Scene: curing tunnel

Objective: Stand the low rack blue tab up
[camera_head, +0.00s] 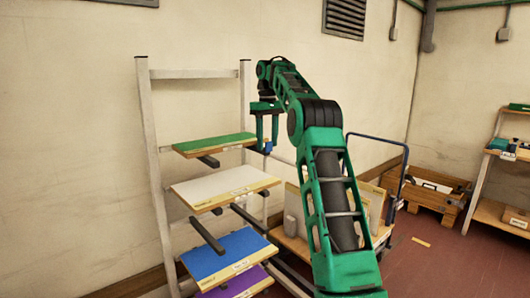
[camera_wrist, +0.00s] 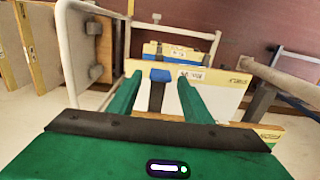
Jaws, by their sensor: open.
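A small blue tab (camera_wrist: 160,75) shows in the wrist view between my two green fingertips, at the edge of a pale board with a label. A dark bar runs from it toward my palm. I cannot tell whether the tab lies flat or tilts. My gripper (camera_wrist: 161,82) is open, with a finger on each side of the tab; I cannot tell if either touches it. In the head view my gripper (camera_head: 267,142) hangs fingers down beside the right end of the rack's green board, and a bit of blue (camera_head: 267,147) shows between the fingers.
A pale rack (camera_head: 150,150) against the wall holds a green board (camera_head: 215,143), a white board (camera_head: 225,186), a blue board (camera_head: 228,256) and a purple board (camera_head: 238,284). A cart with panels (camera_head: 295,245) stands right of it. A wooden crate (camera_head: 433,197) and another shelf (camera_head: 487,180) are farther right.

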